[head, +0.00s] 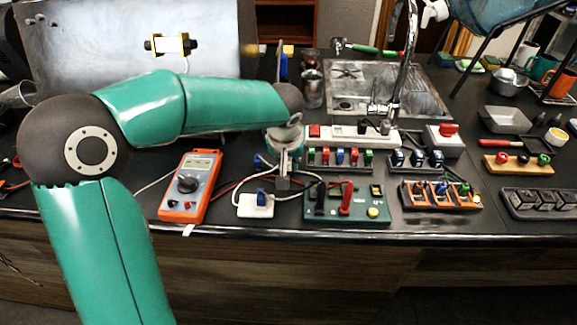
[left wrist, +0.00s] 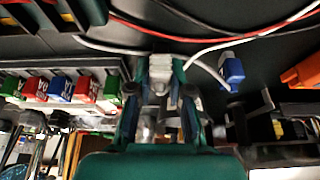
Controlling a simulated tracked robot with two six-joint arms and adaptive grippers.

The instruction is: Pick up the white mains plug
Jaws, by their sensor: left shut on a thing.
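My left gripper (head: 284,176) points down over the bench, between the orange multimeter and the green test board. It is shut on a small pale block, which I take to be the white mains plug (left wrist: 162,66). In the left wrist view the two teal fingers (left wrist: 160,80) stand on either side of it and hide part of it. A white cable (left wrist: 205,48) curves beside the plug. I cannot tell whether the plug touches the bench. My right gripper is not in view.
The orange multimeter (head: 190,186) lies left of the gripper. A white plate with a blue connector (head: 256,206) is in front. The green board (head: 347,206) is at the right. Behind are a row of coloured blocks (head: 340,158) and a white power strip (head: 352,133).

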